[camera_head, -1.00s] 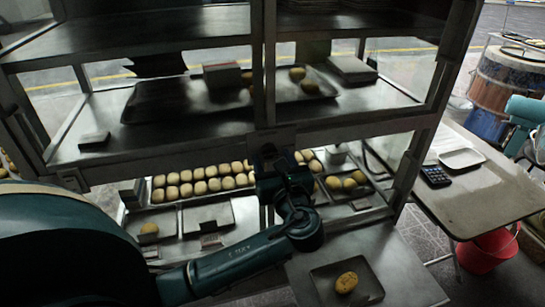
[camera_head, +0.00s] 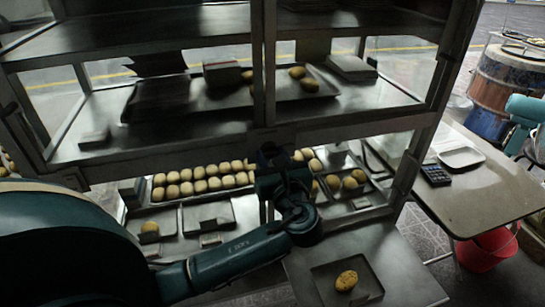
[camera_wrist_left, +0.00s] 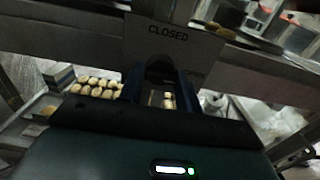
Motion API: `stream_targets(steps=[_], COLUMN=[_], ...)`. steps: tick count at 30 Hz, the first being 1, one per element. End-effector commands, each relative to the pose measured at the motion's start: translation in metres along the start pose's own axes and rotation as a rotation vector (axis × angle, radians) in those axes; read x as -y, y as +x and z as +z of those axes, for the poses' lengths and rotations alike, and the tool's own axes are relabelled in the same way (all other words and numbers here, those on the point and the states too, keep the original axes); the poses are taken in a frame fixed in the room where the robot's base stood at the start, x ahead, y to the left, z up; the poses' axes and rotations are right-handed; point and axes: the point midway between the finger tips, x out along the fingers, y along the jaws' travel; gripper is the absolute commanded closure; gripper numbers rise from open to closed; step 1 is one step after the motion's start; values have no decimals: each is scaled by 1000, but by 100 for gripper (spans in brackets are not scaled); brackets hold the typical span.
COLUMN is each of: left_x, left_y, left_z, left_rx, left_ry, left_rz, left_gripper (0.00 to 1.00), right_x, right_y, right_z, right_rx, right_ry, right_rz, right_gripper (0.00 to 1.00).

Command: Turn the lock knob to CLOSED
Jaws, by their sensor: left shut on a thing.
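The lock knob (camera_wrist_left: 160,70) is a dark rounded piece in the left wrist view, below a dark plate (camera_wrist_left: 172,45) that reads CLOSED. My left gripper (camera_wrist_left: 162,85) is shut on the knob, with a finger on either side. In the head view, my left gripper (camera_head: 270,160) is up against the cabinet's middle post, at the rail below the upper shelf. The gripper hides most of the knob there, so I cannot tell its exact angle. My right gripper is not in view.
A glass-and-metal cabinet (camera_head: 185,140) fills the view, with trays of buns (camera_head: 205,178) on its lower level. A tray (camera_head: 320,284) with one pastry lies on the ledge in front. A side table (camera_head: 480,200) with a calculator (camera_head: 436,175) stands at right.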

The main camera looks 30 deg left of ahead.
Motion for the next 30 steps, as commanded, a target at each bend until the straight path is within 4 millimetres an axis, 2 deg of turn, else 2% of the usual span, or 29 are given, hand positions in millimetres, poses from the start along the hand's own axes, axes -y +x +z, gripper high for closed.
stream_targets(steps=[11,30], left_x=[0,1], left_y=[0,0], left_z=[0,-2], left_rx=[-2,-3], left_ry=[-106,-682], left_rz=[2,3], left_gripper=[89,89], right_x=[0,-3], right_y=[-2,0], right_z=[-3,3], right_rx=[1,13], right_ry=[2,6], right_rz=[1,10], right_gripper=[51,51])
